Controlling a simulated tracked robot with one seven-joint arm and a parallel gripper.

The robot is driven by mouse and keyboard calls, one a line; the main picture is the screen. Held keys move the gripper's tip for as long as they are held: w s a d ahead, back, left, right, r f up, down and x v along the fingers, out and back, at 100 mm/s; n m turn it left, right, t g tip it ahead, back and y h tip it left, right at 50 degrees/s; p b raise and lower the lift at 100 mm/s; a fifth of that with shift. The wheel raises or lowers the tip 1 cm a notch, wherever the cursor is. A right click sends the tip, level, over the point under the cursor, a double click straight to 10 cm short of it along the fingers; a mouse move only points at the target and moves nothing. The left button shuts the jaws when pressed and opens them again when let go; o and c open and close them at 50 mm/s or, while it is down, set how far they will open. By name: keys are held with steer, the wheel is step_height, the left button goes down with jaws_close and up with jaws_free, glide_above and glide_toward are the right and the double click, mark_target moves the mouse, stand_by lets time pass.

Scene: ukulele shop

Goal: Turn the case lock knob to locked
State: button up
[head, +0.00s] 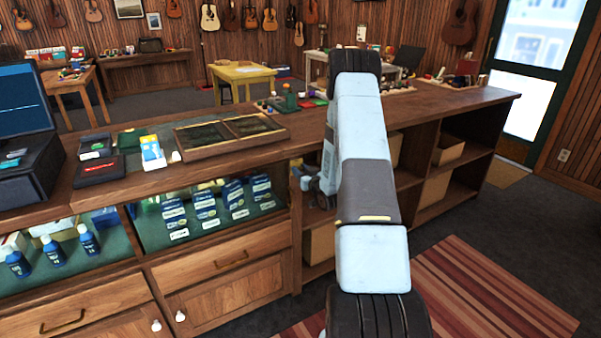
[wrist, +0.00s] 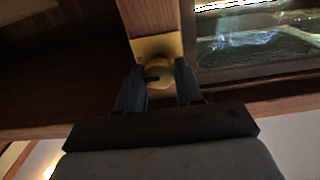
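The case lock knob (wrist: 160,68) is a round brass knob on a brass plate (wrist: 157,45), fixed to a wooden post in the wrist view. A dark mark on the knob lies roughly level, toward its left side. My gripper (wrist: 160,76) has one dark finger on each side of the knob, and the fingers appear closed against it. In the head view my gripper (head: 309,184) is at the right end of the glass display case (head: 215,212). There my arm and gripper hide the knob.
The wooden counter top (head: 420,105) runs above the case, with a framed wooden tray (head: 230,135) on it. Open shelves (head: 405,185) lie right of the case. A striped rug (head: 480,290) covers the floor in front. Glass (wrist: 255,40) is close beside the post.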

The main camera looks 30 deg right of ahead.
steer(key=c, duration=0.4)
steer(key=shift+a, duration=0.1)
steer(key=shift+c, duration=0.3)
steer(key=shift+n, duration=0.3)
steer(key=n, duration=1.7)
steer(key=shift+a+f, duration=0.2)
steer(key=shift+f, duration=0.15)
steer(key=shift+s+n, duration=0.1)
steer(key=shift+n, duration=0.2)
